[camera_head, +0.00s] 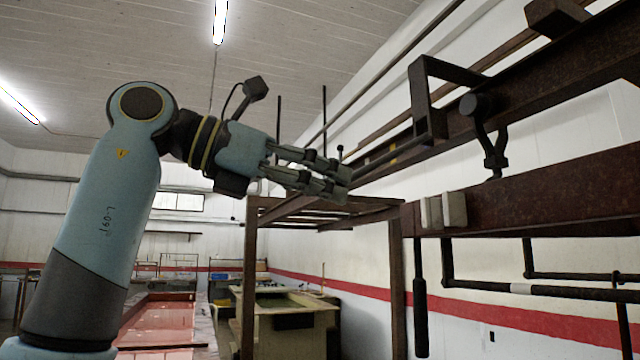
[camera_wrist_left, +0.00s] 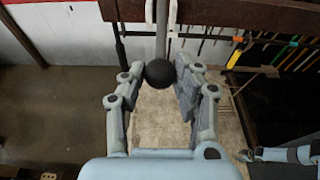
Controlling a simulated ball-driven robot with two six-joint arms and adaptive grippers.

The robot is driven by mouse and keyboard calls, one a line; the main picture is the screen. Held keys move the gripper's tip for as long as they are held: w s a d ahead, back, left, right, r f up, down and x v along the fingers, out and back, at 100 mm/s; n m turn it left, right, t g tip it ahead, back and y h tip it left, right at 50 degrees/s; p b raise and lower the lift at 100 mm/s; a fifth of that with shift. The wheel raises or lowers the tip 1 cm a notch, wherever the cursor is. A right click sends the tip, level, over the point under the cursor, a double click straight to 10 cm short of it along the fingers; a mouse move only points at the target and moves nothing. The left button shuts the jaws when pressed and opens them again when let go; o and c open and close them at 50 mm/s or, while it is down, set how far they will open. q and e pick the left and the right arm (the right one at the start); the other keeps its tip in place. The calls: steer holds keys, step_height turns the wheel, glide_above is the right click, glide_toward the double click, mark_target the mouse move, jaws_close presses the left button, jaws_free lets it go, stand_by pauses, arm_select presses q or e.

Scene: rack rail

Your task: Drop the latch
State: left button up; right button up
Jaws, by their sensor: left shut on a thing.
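The latch lever (camera_head: 395,157) is a dark rod that slopes down and left from a bracket (camera_head: 420,95) on the upper rusty beam. In the left wrist view the rod (camera_wrist_left: 161,35) shows paler and ends in a black ball knob (camera_wrist_left: 159,73). My left gripper (camera_head: 345,182) is at the rod's lower end. In the left wrist view its fingers (camera_wrist_left: 160,85) are shut on the knob, one on each side. In the head view the fingers hide the knob. A light-blue arm part, apparently my right arm, shows at the lower right of the wrist view; its fingers are unclear.
A lower rusty beam (camera_head: 560,190) runs below the latch, with two pale blocks (camera_head: 444,210) on its face. A dark hook (camera_head: 490,150) hangs from a round pivot (camera_head: 477,104) between the beams. Handled bars (camera_head: 560,291) hang below.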

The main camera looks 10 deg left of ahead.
arm_select(q)
steer(key=w+d+f+b, duration=0.3)
steer(key=d+f+b, duration=0.2)
steer(key=f, duration=0.2)
steer(key=shift+w+d, duration=0.2)
steer(key=shift+w, duration=0.05)
steer(key=x, duration=0.1)
steer(key=b+x, duration=0.1)
steer(key=shift+w+d+f+b, duration=0.2)
steer(key=shift+f+b, duration=0.1)
steer(key=shift+f, duration=0.1)
steer(key=shift+c, duration=0.2)
steer(key=shift+b+x, duration=0.8)
steer(key=shift+x, duration=1.55)
steer(key=shift+r+x, duration=0.2)
steer(key=shift+x, duration=0.75)
steer(key=shift+r+x, duration=0.15)
steer(key=shift+x, duration=0.8)
steer(key=shift+w+d+r, duration=0.1)
steer(key=shift+d, duration=0.3)
steer(key=shift+c, duration=0.2)
steer(key=o, duration=1)
steer(key=shift+w, duration=0.15)
steer(key=shift+o, duration=0.4)
